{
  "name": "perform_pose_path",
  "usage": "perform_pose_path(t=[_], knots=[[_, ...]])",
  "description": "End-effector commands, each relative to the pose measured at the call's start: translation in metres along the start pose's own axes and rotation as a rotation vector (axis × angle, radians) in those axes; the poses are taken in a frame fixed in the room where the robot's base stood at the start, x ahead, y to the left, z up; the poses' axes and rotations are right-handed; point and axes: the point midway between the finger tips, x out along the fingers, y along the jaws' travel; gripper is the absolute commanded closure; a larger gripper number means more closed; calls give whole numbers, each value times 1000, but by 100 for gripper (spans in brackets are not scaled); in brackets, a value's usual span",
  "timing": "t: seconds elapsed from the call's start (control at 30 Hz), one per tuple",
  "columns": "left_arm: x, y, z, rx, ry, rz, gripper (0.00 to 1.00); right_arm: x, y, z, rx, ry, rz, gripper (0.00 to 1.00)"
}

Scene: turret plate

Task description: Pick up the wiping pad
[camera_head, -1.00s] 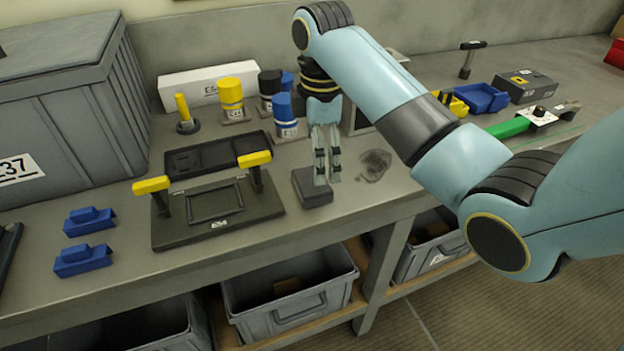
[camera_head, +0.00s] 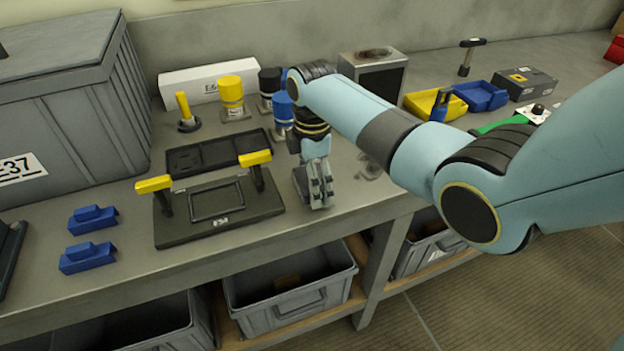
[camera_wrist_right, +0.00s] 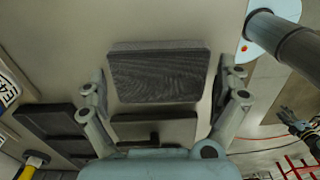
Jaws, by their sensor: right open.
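The wiping pad (camera_wrist_right: 158,76) looks like a dark grey rectangular block. In the right wrist view it lies between my right gripper's two spread fingers, with a gap on each side. In the head view the pad (camera_head: 299,182) is at the bench's front part, mostly hidden by my right gripper (camera_head: 320,194), which is over it and points down. My right gripper also shows in the wrist view (camera_wrist_right: 163,78), open and not clamped on the pad.
A dark fixture with yellow handles (camera_head: 233,224) stands just left of the pad. Yellow and blue cylinders (camera_head: 231,92) stand behind. A dark smudge (camera_head: 370,166) marks the bench to the right. The bench's front edge is close, with grey bins (camera_head: 290,292) below.

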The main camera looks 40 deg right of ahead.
Motion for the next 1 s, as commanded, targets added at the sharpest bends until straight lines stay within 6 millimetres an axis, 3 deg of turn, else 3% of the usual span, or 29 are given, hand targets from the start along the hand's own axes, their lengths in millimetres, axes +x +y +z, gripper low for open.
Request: perform_pose_path(t=[0.2, 0.5, 0.8, 1.0], knots=[[0, 0, 0, 0, 0, 0, 60, 2, 0, 0, 0, 0, 2, 0], [0, 0, 0, 0, 0, 0, 60, 1, 0, 0, 0, 0, 2, 38], [0, 0, 0, 0, -1, 0, 60, -1, 0, 0, 1, 0, 2, 38], [2, 1, 1, 0, -1, 1, 60, -20, 1, 0, 1, 0, 5, 38]])
